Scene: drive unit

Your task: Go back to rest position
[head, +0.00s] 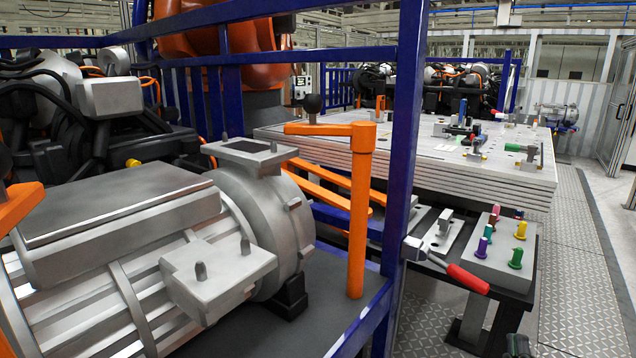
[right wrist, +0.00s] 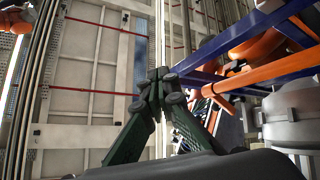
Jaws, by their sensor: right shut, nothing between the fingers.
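My right gripper (head: 518,346) shows only as a small dark part at the bottom edge of the head view, to the right of the drive unit and in front of the dark bench. In the right wrist view my right gripper (right wrist: 157,82) has its dark green fingers together at the tips, with nothing between them. My left gripper is not in view. The large grey drive unit (head: 130,235) fills the left of the head view. Part of a grey housing (right wrist: 292,115) shows at the right of the wrist view.
An orange post with a handle (head: 360,210) and a blue frame (head: 404,130) stand beside the drive unit. Stacked plates (head: 400,160) lie behind. The floor (head: 580,270) at right is clear.

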